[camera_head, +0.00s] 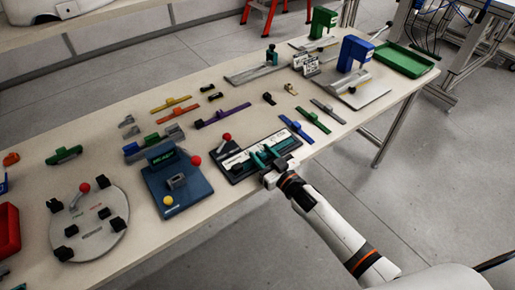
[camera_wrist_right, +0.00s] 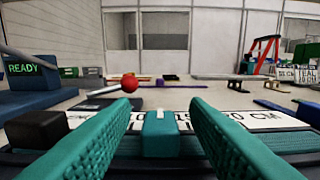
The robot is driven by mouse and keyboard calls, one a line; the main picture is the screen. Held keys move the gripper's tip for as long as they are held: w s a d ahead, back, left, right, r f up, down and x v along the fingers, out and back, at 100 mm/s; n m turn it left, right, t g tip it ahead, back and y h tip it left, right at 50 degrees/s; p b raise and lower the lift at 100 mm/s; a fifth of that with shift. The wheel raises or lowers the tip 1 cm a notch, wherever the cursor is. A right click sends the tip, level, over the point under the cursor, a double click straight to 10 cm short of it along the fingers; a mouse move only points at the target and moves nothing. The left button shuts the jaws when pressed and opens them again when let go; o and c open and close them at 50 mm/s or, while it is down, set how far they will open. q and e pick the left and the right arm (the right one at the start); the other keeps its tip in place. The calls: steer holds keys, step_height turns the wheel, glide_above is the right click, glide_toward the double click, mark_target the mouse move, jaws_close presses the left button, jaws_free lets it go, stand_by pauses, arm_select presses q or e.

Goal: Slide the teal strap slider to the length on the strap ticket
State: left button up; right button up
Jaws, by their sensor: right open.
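The teal strap slider (camera_wrist_right: 160,134) is a small block with a white mark on top, sitting on the teal strap (camera_wrist_right: 290,141) of a dark base plate. A white scale with numbers and "CM" (camera_wrist_right: 250,121) runs behind it; the slider hides part of it. My right gripper (camera_wrist_right: 163,108) has teal ribbed fingers, open on either side of the slider, with a gap to each side.
A red-knobbed lever (camera_wrist_right: 129,83) and a black block (camera_wrist_right: 38,130) stand left of the slider. A blue "READY" station (camera_head: 160,185) is left of the fixture. Blue, green and grey strips (camera_head: 313,120) lie to its right. The table's front edge is close.

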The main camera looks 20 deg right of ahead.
steer(key=shift+x, duration=1.45)
steer(key=shift+c, duration=0.3)
jaws_close()
